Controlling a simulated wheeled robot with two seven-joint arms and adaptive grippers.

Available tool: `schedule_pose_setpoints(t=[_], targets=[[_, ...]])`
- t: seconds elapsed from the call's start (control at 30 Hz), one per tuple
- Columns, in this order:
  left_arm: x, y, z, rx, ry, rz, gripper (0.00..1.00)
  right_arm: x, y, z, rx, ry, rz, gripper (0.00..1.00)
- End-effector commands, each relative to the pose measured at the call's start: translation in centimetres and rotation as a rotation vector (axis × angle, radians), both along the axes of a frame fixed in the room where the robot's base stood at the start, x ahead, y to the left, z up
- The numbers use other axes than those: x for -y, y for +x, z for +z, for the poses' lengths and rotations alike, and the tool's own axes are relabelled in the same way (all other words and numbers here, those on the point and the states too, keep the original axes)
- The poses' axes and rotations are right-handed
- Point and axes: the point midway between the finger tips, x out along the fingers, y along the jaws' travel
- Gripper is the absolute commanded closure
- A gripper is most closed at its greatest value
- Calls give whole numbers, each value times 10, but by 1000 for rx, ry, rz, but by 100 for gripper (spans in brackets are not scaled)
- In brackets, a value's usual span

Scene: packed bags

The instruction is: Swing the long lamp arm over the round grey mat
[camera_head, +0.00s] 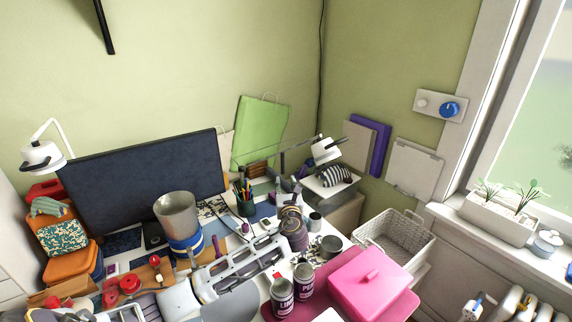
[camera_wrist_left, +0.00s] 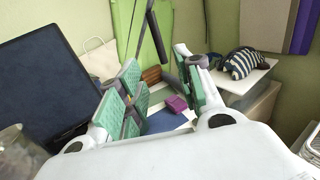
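A thin grey lamp arm (camera_head: 300,144) reaches left from near a white lamp head (camera_head: 325,150) at the back right. A dark grip-like cylinder (camera_wrist_left: 170,73), seemingly part of that lamp arm, hangs between my left fingers in the left wrist view. My left gripper (camera_head: 291,200) extends towards the back of the desk. In the left wrist view its green-padded fingers (camera_wrist_left: 158,65) are apart, with visible room around the cylinder. I cannot tell whether either finger touches it. A round grey mat (camera_head: 236,303) lies at the front of the desk, partly hidden by my left arm. My right gripper is not in view.
A dark monitor (camera_head: 145,180) and a metal cup (camera_head: 177,214) stand left of my gripper. A pencil cup (camera_head: 245,203) is close by. Cans (camera_head: 282,296) and a pink box (camera_head: 372,285) crowd the front right. Another white lamp (camera_head: 42,157) stands far left.

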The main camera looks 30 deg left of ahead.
Motion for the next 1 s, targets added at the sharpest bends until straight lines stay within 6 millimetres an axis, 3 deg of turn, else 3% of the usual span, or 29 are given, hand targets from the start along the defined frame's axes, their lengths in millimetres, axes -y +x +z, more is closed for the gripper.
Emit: schedule_pose_setpoints(t=[0.17,0.53,1.0], targets=[[0,0,1,0,4,0,65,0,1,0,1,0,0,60],[-1,2,1,0,4,0,65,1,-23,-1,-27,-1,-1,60],[-19,32,1,1,4,0,65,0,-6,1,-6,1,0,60]])
